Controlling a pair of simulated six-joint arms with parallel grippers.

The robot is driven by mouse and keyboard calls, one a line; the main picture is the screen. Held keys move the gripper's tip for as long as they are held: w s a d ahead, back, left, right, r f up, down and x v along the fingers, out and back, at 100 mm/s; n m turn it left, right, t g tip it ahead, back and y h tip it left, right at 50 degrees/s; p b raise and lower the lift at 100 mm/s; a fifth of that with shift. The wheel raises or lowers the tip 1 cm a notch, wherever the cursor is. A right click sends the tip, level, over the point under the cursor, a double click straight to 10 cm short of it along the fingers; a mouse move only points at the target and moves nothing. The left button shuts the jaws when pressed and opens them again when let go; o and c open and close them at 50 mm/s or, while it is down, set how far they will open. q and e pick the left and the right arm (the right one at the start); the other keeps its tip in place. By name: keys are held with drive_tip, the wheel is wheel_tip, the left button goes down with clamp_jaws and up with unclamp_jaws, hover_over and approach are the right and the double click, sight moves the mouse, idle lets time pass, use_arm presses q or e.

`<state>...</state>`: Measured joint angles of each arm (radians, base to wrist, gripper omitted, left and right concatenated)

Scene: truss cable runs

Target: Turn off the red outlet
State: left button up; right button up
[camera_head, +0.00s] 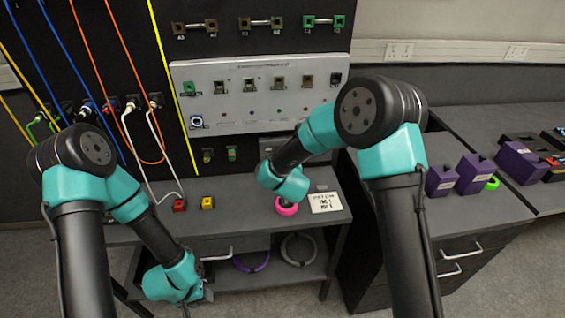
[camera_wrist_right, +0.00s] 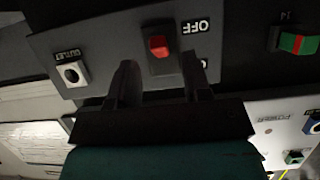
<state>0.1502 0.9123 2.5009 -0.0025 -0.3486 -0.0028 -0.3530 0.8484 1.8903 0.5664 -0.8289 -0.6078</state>
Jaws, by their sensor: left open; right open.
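A red switch (camera_wrist_right: 158,46) sits on a grey plate (camera_wrist_right: 100,45) in the right wrist view, which appears upside down. An "OFF" label (camera_wrist_right: 195,27) is beside it. My left gripper (camera_head: 200,296) is open, low by the shelf.
A red-green switch (camera_wrist_right: 299,43) is to the right in the wrist view. The desk (camera_head: 240,225) holds a red block (camera_head: 179,206), a yellow block (camera_head: 207,203), a pink ring (camera_head: 287,209) and a card (camera_head: 325,202). Cables (camera_head: 130,125) hang left. Purple boxes (camera_head: 476,173) stand right.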

drive_tip(key=shift+x, duration=1.8)
clamp_jaws()
